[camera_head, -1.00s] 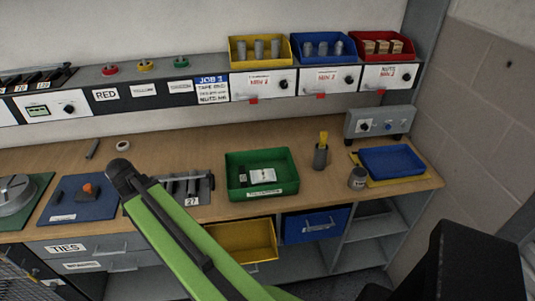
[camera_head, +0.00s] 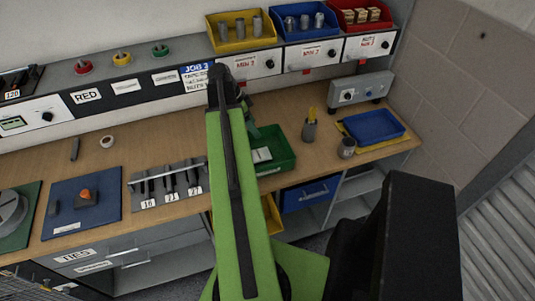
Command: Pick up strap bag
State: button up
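A green bin (camera_head: 284,160) stands on the workbench right of my raised green arm. A small pale packet (camera_head: 262,155) lies in it; it may be the strap bag, but its label is too small to read. My arm covers the bin's left part. The arm's dark upper joint is in front of the shelf, left of the bin. A bit of dark green linkage shows beyond it, leading down toward the bin. My gripper's fingertips are hidden, so I cannot see how they stand relative to the packet.
A cup with a yellow-handled tool (camera_head: 310,130), a metal can (camera_head: 347,148) and a blue tray (camera_head: 373,127) stand to the right. A tool rack (camera_head: 168,180) and blue mat (camera_head: 83,203) lie left. Yellow, blue and red bins (camera_head: 240,32) fill the shelf above.

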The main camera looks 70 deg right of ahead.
jog(key=b, duration=0.8)
send_over(268, 151)
jog(key=w, duration=0.2)
jog(key=f, duration=0.9)
jog(key=shift+w+a+f, duration=0.2)
jog(key=shift+s+f, duration=0.1)
jog(key=shift+s, duration=0.05)
jog(key=b+x, duration=0.5)
jog(key=shift+d, duration=0.15)
jog(key=shift+a, duration=0.25)
grip_shut()
